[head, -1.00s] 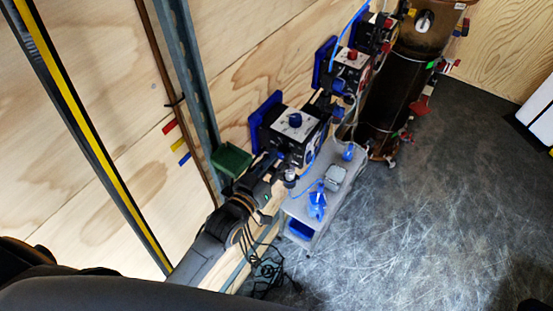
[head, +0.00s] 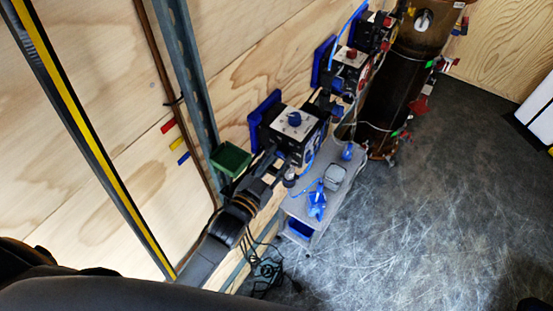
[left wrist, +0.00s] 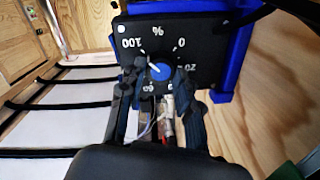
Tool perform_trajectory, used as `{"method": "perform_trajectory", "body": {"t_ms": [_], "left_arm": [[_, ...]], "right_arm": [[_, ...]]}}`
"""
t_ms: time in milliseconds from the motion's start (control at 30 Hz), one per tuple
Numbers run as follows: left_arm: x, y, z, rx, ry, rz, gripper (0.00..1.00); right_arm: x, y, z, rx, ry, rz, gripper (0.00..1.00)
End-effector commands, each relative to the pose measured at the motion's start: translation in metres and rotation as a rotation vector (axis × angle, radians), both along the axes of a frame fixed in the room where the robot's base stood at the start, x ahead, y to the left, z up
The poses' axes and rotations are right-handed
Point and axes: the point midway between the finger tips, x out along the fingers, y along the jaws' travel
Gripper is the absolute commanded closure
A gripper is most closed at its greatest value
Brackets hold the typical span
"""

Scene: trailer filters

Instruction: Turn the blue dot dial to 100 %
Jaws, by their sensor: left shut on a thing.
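The blue dot dial (left wrist: 160,71) is on a black panel (left wrist: 203,58) with a white scale from 0 to 100 %, seen in the left wrist view. The short white line on the dial points up and to the left, roughly towards the 100 mark (left wrist: 132,43). My left gripper (left wrist: 159,79) is shut on the dial, one finger on each side. The left finger covers part of the scale, so the 80 mark is hidden. In the head view my left gripper (head: 275,163) reaches the black box (head: 287,146) at its lower left; the dial is not clear there. My right gripper is not in view.
A dark blue knob (head: 295,119) sits on the box's light upper face. A green bin (head: 230,158) is close to my left arm. A grey cart (head: 298,208) with blue items stands below the boxes. The floor at right is clear.

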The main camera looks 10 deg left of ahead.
Motion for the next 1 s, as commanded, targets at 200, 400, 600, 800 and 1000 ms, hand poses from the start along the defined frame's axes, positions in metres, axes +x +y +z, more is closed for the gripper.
{"method": "perform_trajectory", "body": {"t_ms": [200, 400, 600, 800, 1000], "left_arm": [[0.0, 0.0, -0.001, 0.012, -0.002, 0.0, 0.98], [0.0, 0.0, -0.001, 0.012, -0.002, 0.0, 0.98], [0.0, 0.0, -0.001, 0.011, -0.002, 0.0, 0.44], [0.0, 0.0, 0.0, 0.01, -0.003, 0.0, 0.44], [-0.012, 0.003, -0.001, 0.009, 0.0, 0.0, 0.44]], "right_arm": [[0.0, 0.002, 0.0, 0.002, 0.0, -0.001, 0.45], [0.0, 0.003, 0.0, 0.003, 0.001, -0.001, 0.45], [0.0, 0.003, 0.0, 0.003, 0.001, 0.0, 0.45], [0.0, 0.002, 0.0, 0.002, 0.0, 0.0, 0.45], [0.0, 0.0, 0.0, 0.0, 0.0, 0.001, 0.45]]}}
